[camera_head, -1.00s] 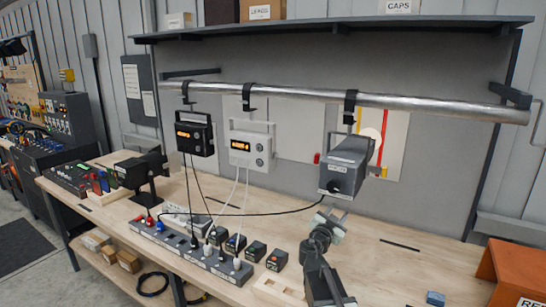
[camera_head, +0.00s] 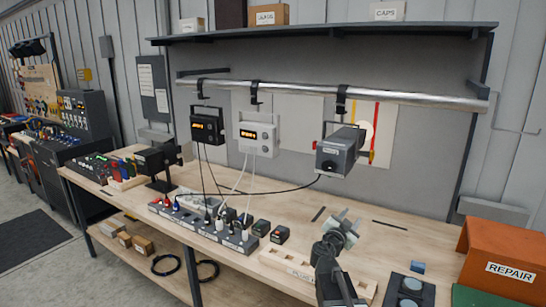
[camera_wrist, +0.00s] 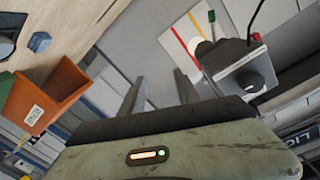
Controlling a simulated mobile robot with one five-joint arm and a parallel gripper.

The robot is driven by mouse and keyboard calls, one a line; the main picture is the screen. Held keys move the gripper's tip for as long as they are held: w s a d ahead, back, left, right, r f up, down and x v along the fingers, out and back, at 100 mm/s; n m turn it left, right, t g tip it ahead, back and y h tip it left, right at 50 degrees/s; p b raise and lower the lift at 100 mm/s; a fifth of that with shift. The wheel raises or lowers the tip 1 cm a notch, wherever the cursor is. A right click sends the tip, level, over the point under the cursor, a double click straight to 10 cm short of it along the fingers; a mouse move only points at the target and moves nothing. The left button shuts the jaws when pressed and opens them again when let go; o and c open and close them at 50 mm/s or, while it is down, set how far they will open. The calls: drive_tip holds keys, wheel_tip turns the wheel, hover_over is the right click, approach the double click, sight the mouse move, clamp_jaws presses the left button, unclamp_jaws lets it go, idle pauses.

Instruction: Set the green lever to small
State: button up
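A grey lamp-like device (camera_head: 341,152) hangs from the metal rail by a clamp. I cannot make out this lever in the head view. My gripper (camera_head: 346,224) is in front of and below the device, over the bench. In the wrist view its two fingers (camera_wrist: 159,78) are apart with nothing between them.
A black box (camera_head: 206,126) and a white box (camera_head: 257,134) hang left on the rail (camera_head: 300,91). Cables run to a power strip (camera_head: 205,222). An orange REPAIR bin (camera_head: 505,258) stands at right.

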drive_tip(key=s+d+f+g+y, duration=0.3)
drive_tip(key=s+f+g, duration=0.6)
drive_tip(key=s+f, duration=0.5)
drive_tip(key=s+a+f+n+g+y, duration=0.5)
drive_tip(key=s+a+f+n, duration=0.3)
drive_tip(key=s+a+n, duration=0.4)
drive_tip(key=shift+s+a+f+g+y, duration=0.3)
drive_tip(key=shift+a+y, duration=0.25)
drive_tip(key=shift+y, duration=0.35)
